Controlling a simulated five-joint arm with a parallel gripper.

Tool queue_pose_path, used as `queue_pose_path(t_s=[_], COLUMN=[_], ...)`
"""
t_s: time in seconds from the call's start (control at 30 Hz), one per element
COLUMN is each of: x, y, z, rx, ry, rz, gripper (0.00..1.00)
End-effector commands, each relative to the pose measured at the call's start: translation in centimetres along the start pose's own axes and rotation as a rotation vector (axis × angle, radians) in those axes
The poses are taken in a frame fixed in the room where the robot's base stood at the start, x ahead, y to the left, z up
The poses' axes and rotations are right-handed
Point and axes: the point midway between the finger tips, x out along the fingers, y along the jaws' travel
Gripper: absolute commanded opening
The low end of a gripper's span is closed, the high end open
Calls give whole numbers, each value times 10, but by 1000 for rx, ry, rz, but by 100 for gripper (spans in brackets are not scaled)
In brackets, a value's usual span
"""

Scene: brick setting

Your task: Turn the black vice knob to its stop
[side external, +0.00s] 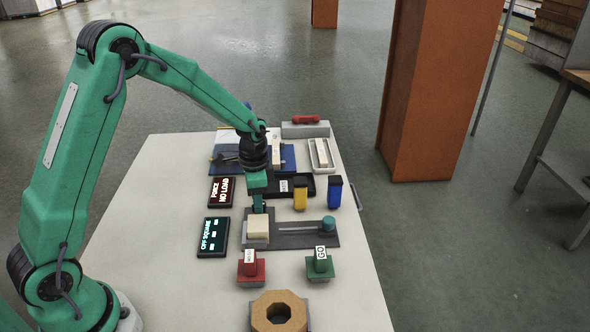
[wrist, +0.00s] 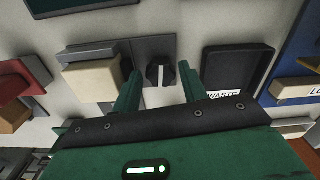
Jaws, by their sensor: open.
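The black vice knob (wrist: 158,72) is in the wrist view, with a pale stripe on it that runs roughly up and down the picture. It sits on a grey plate (wrist: 152,47) beside a cream block (wrist: 92,82). My gripper (wrist: 160,77) is open, with one green finger on each side of the knob and a visible gap on both sides. The knob is hidden there.
A black waste tray (wrist: 240,72) lies right of the knob in the wrist view. In the side view, yellow (side external: 300,198) and blue (side external: 335,192) containers stand close by. Two displays (side external: 222,191) (side external: 213,237) lie left. Red (side external: 250,268) and green (side external: 320,265) blocks stand in front.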

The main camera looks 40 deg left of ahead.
Motion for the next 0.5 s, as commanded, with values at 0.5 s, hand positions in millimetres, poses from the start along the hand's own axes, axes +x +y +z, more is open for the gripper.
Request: queue_pose_path(t_s=[0.5], x=[-61], y=[0], z=[-1], rx=[0], ry=[3], rz=[-3], gripper=[43])
